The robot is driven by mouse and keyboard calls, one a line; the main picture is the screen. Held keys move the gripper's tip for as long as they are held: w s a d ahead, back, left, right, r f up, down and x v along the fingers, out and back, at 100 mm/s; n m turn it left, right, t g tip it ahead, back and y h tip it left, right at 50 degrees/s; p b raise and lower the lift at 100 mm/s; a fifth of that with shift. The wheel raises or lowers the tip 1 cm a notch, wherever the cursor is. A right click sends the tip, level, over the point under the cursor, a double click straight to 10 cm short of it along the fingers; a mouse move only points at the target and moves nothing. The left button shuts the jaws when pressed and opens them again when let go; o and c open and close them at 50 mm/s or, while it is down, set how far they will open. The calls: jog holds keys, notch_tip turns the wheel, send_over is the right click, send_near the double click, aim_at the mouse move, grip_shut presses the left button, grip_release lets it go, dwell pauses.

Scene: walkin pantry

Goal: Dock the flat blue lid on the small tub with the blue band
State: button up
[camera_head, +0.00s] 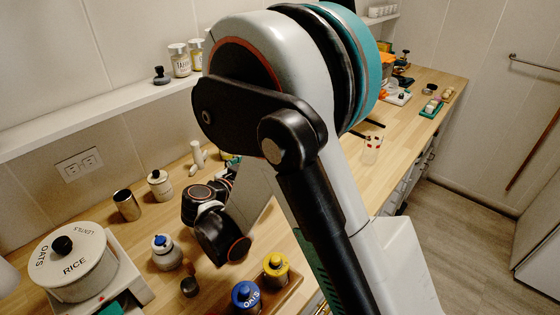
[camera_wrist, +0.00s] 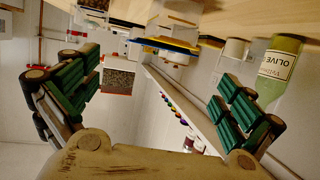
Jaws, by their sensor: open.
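My gripper (camera_wrist: 155,98) is open in the wrist view, with its green-padded fingers wide apart at left and right. Nothing is between the pads. Beyond them, near the top, a flat blue piece (camera_wrist: 166,45) lies close to a thin yellow one; I cannot tell for sure whether the blue piece is the lid. In the head view my arm covers the middle of the counter and I cannot make out the gripper's fingers. A jar with a blue knobbed top (camera_head: 244,295) stands at the front of the counter. I cannot pick out the small tub with the blue band.
An olive bottle (camera_wrist: 279,66) stands beyond the right finger. Floor (camera_head: 465,225) is clear at right.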

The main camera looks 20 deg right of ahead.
jog(key=b+x, duration=0.3)
jog(key=x, duration=0.7)
jog(key=shift+w+f, duration=0.15)
jog(key=shift+f, duration=0.05)
jog(key=c, duration=0.6)
jog(key=shift+r, duration=0.1)
jog(key=shift+c, duration=0.2)
